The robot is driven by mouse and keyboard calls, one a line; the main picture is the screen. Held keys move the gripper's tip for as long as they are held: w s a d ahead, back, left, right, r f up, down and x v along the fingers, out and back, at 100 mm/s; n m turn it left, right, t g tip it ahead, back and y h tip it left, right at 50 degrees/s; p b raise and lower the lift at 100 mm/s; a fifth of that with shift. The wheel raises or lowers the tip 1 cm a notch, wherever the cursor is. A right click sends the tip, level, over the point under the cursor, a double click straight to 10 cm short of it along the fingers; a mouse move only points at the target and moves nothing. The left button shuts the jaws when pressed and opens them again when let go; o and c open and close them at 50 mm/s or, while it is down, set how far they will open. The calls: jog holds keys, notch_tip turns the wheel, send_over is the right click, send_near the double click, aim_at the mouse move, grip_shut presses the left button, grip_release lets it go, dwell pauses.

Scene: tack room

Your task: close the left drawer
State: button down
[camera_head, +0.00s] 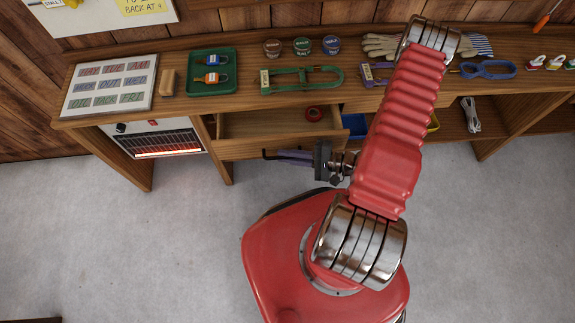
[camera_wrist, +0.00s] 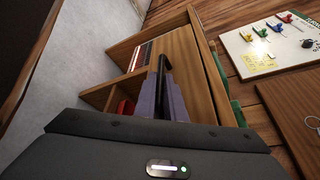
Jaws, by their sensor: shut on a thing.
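The left drawer (camera_head: 240,147) is a wooden drawer under the bench, to the right of the heater. It stands pulled out, with its inside showing and a red roll (camera_head: 315,114) in it. A dark bar handle (camera_head: 266,154) is on its front; it also shows in the wrist view (camera_wrist: 164,66). My gripper (camera_head: 284,156) is in front of the drawer, its grey-purple fingers pointing left and shut on the handle. In the wrist view the fingers (camera_wrist: 160,98) lie on both sides of the dark bar.
A heater with a glowing grille (camera_head: 160,143) stands left of the drawer. The benchtop holds a planner board (camera_head: 110,85), a green tray (camera_head: 212,92), several tins and a green metal piece (camera_head: 300,80). A blue bin (camera_head: 355,124) sits right of the drawer. The grey floor is clear.

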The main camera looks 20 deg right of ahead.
aim_at(324, 134)
jog(key=w+d, duration=0.1)
jog(key=w, duration=0.2)
jog(key=w+d, duration=0.1)
jog(key=w, duration=0.2)
jog(key=w+d, duration=0.1)
jog(key=w, duration=0.3)
jog(key=shift+d+f, duration=0.15)
jog(key=shift+d, duration=0.05)
jog(key=c, duration=2.1)
grip_release()
jog(key=shift+s, duration=0.1)
jog(key=v, duration=1.3)
jog(key=shift+s+d, duration=0.25)
